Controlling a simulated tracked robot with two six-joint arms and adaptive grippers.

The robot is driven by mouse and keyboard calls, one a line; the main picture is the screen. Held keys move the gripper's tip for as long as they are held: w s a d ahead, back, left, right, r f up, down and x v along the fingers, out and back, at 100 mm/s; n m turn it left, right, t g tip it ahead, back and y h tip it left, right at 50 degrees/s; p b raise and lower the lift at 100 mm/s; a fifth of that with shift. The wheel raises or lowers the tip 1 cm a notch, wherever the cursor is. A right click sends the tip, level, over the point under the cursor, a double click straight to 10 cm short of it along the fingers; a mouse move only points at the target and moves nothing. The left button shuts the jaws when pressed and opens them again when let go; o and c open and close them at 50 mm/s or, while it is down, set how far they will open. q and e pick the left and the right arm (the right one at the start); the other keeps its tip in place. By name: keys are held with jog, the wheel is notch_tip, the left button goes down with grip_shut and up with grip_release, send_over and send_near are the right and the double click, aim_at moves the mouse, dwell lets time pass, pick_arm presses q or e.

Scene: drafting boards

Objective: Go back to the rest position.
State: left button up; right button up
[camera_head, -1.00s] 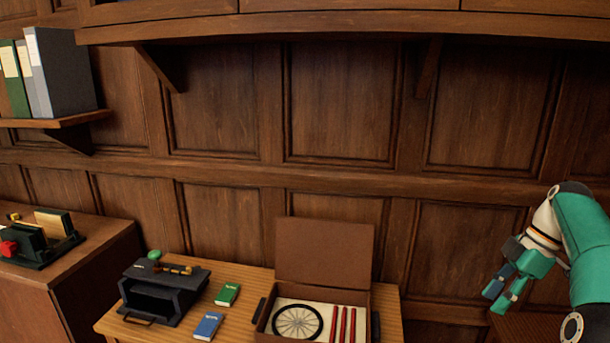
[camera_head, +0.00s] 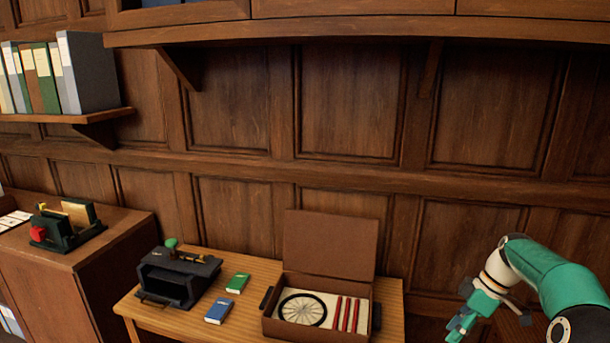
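My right arm comes in from the right edge in the head view. Its green and dark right gripper (camera_head: 463,322) hangs low, to the right of the wooden table (camera_head: 250,267) and apart from it. The gripper is seen from the side and is small, so I cannot tell whether its fingers are open or shut. I see nothing clearly held in it. My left gripper and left arm are outside the picture.
On the table are an open brown box (camera_head: 330,245) with a wheel and red rods, a dark device (camera_head: 178,280), a green book (camera_head: 238,283) and a blue book (camera_head: 219,311). A cabinet (camera_head: 110,255) stands left. Shelves line the panelled wall.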

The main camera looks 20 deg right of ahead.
jog(key=w+a+f+m+g, duration=0.1)
jog(key=w+a+f+m, duration=0.15)
jog(key=a+f, duration=0.95)
jog(key=w+a+f+m, duration=0.1)
jog(key=a+f+m, duration=0.2)
jog(key=a+f, duration=0.85)
jog(key=s+a+f+m, duration=0.2)
jog(key=s+a, duration=0.5)
jog(key=a, duration=0.2)
jog(key=s+a+f+m, duration=0.1)
jog(key=s+a+f, duration=0.2)
jog(key=s+a, duration=0.5)
jog(key=shift+s+a+f+m, duration=0.2)
jog(key=shift+a+m, duration=0.15)
jog(key=shift+a, duration=0.4)
